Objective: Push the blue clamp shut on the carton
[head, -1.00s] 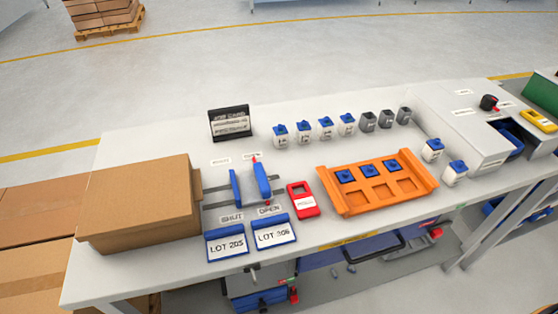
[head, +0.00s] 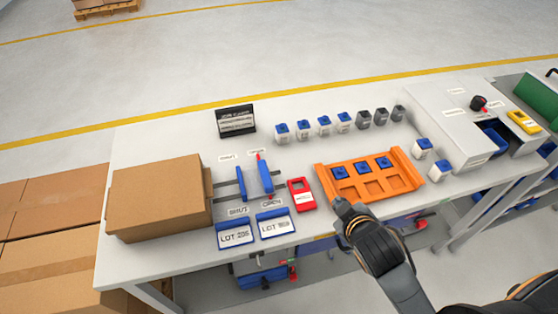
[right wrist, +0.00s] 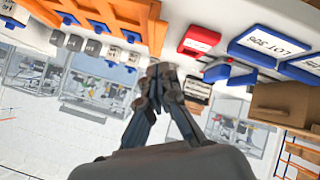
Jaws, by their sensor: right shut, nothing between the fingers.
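The brown carton (head: 155,200) stands at the left of the table in the head view. To its right, the blue clamp (head: 265,176) shows as two upright blue plates on dark rails, with a red tip on the right one. The left plate (head: 241,183) stands apart from the carton. The right plate is in line with the OPEN label (head: 272,203); the SHUT label (head: 238,211) is to the left. My right gripper (head: 340,205) is shut and empty at the table's front edge, right of the clamp. My left gripper is not in view.
An orange tray (head: 408,187) with blue-topped pieces lies just beyond my right gripper. Small bottles (head: 323,125) and a black sign (head: 235,122) are behind.

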